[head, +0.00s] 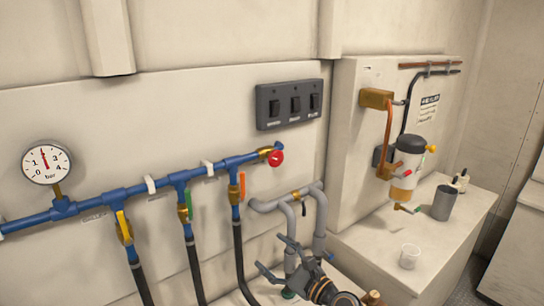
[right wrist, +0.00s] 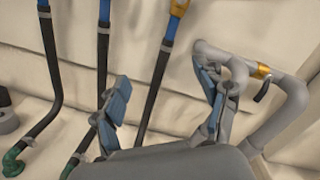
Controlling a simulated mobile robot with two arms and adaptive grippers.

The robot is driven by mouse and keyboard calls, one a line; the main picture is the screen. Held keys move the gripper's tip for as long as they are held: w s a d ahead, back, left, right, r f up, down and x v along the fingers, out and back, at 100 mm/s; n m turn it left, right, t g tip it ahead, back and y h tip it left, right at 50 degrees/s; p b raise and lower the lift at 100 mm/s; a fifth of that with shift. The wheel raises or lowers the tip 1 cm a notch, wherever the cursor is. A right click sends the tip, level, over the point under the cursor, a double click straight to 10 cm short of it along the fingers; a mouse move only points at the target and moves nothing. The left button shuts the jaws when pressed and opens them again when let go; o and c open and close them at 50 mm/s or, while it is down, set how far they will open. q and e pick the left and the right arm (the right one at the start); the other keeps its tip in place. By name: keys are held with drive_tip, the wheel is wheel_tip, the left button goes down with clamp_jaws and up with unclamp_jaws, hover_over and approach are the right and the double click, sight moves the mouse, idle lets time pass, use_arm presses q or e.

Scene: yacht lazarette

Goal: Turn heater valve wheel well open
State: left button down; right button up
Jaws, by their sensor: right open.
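A small red round wheel (head: 276,158) sits on a brass fitting at the right end of the blue pipe manifold (head: 150,192). No readable label shows whether it is the heater valve. My right gripper (head: 282,258) is low at the bottom middle, below the red wheel and well apart from it, in front of the grey pipes. In the right wrist view its two fingers (right wrist: 162,100) stand wide apart with nothing held between them. The red wheel is not in the right wrist view. My left gripper is not in view.
Yellow (head: 123,226), green (head: 188,205) and orange (head: 242,186) levers sit on the hose branches. Grey bent pipes (head: 318,215) stand close to my right gripper. A grey cup (head: 445,203) and a clear cup (head: 409,256) stand on the right-hand ledge.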

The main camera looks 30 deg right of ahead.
sight(278, 159)
drive_tip(key=w+d+r+m+t+h, duration=0.1)
drive_tip(key=d+r+m+t+h, duration=0.15)
drive_tip(key=d+r+m, duration=0.35)
drive_tip(key=d+r+m+t+h, duration=0.2)
drive_tip(key=d+r+m+h, duration=0.1)
drive_tip(key=r+m, duration=0.45)
drive_tip(key=shift+y, duration=0.25)
drive_tip(key=p+x, duration=0.2)
drive_tip(key=x, duration=1)
drive_tip(key=shift+w+d+r+p, duration=0.1)
drive_tip(key=shift+w+p, duration=0.05)
drive_tip(key=shift+p, duration=0.2)
drive_tip(key=shift+x, duration=0.85)
